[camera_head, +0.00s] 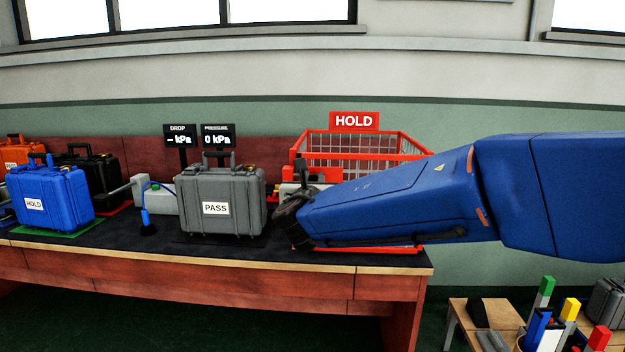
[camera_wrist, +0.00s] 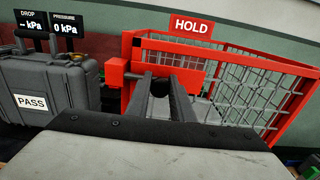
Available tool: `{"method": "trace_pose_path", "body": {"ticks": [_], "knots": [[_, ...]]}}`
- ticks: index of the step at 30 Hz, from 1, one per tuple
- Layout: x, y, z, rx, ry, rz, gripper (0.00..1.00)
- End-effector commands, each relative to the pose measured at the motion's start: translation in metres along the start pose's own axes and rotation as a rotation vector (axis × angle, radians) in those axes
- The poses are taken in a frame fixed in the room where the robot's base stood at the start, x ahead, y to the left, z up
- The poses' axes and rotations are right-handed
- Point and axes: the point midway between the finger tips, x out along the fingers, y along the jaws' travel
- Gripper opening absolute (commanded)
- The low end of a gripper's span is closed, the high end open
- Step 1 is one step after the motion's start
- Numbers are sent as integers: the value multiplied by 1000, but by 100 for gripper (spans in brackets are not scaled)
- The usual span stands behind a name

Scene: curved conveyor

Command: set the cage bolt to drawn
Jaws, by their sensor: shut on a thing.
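The red wire cage (camera_head: 412,146) stands at the right end of the bench under a red HOLD sign (camera_head: 354,121). It fills the right of the wrist view (camera_wrist: 226,115). In the head view my gripper (camera_head: 306,172) shows at the cage's left front, and my arm hides much of the cage. How far the bolt is drawn is hard to tell.
A grey PASS case (camera_head: 222,190) stands on the bench (camera_head: 150,262) just left of my gripper. Further left are a blue HOLD case (camera_head: 52,197), a black case and an orange case. Two small kPa displays stand behind the grey case. A low table with coloured items is at lower right.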

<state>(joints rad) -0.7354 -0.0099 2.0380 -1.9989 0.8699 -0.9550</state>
Motion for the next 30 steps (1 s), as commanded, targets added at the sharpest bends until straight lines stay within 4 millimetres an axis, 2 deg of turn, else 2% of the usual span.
{"method": "trace_pose_path", "body": {"ticks": [8,17,18,19,30], "knots": [[0,-35,1,1,-2,-3,0],[0,-38,1,1,-2,-4,0],[0,-38,1,1,-2,-4,30],[0,-38,1,1,-2,-4,38],[-3,-36,0,0,-1,-1,39]]}}
